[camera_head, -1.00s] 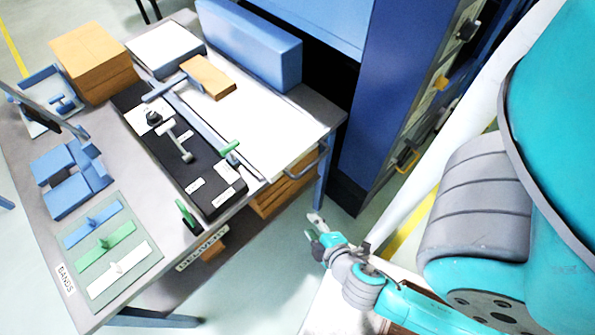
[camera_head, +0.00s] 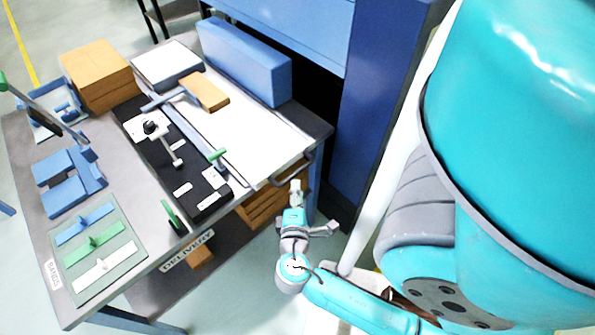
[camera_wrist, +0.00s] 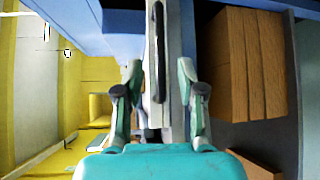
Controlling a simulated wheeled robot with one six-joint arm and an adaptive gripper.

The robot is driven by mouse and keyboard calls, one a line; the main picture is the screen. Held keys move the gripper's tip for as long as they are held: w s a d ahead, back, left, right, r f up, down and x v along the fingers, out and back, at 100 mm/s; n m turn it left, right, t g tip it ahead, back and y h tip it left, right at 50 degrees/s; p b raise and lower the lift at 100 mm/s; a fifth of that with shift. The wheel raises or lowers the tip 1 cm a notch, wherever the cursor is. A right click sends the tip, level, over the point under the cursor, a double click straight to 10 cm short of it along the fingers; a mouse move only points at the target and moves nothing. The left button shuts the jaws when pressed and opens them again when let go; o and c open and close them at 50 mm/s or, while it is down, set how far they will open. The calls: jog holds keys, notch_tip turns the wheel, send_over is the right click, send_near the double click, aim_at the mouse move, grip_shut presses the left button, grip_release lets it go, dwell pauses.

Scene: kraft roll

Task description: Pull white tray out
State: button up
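The white tray (camera_head: 262,140) lies flat on the grey table, its right end at the table's edge. A dark bar handle (camera_head: 293,170) is on that end. My gripper (camera_head: 296,187) is just off this edge, close to the handle, with its fingers pointing at it. In the wrist view the handle (camera_wrist: 158,50) runs upright between the two fingers of my gripper (camera_wrist: 159,80). The fingers are apart, with a gap on each side of the handle. Contact with the handle does not show.
A black fixture with clamps (camera_head: 180,160) and a tan block (camera_head: 206,91) lie along the tray. A blue box (camera_head: 245,62) stands behind. Brown boards (camera_head: 262,207) are stacked under the tabletop. A blue cabinet (camera_head: 375,90) stands at the right. Floor before the table is clear.

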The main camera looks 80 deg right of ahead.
aim_at(298, 170)
jog(key=shift+x, duration=4.15)
grip_shut()
